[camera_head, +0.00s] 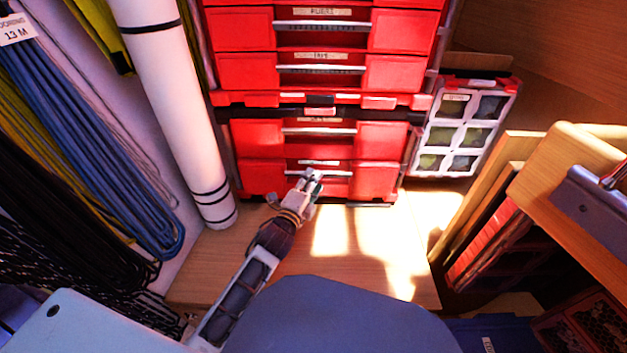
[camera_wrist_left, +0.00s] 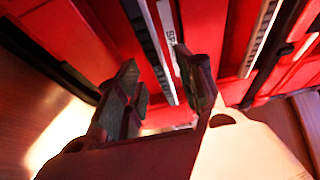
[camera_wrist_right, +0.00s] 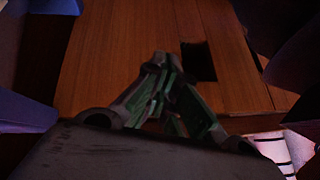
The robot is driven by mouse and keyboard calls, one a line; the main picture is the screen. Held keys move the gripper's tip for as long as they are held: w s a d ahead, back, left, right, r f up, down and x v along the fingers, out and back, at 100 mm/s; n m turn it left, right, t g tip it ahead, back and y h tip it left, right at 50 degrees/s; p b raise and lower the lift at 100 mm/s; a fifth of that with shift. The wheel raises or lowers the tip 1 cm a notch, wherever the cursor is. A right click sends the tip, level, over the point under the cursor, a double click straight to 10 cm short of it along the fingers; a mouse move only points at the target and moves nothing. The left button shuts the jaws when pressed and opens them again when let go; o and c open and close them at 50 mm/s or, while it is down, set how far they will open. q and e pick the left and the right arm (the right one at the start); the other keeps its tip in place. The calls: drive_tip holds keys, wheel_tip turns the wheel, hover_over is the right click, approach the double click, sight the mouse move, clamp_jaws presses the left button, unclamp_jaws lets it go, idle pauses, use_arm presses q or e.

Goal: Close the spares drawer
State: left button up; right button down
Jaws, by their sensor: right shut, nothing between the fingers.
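The spares drawer (camera_head: 262,178) is the lowest red drawer front of the stacked red cabinet. A label starting "SP" (camera_wrist_left: 170,38) shows beside its handle strip in the left wrist view. I cannot tell how far it stands out from the cabinet. My left gripper (camera_head: 312,181) is in front of the middle of this drawer, near its handle, and hides part of it. In the left wrist view its fingers (camera_wrist_left: 158,85) are apart with nothing seen between them. Contact with the drawer cannot be told. My right gripper (camera_wrist_right: 160,62) is shut and empty, above a brown wooden surface.
More red drawers (camera_head: 320,30) stack above. A white roll (camera_head: 175,95) and coiled lines (camera_head: 80,140) are at the left. A white-framed organiser case (camera_head: 463,128) stands right of the cabinet. Wooden panels (camera_head: 560,190) crowd the right. The wooden surface (camera_head: 350,235) before the cabinet is clear.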

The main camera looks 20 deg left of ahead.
use_arm(q)
drive_tip(key=shift+w+d, duration=0.15)
drive_tip(key=shift+w, duration=0.85)
drive_tip(key=shift+c, duration=0.3)
clamp_jaws()
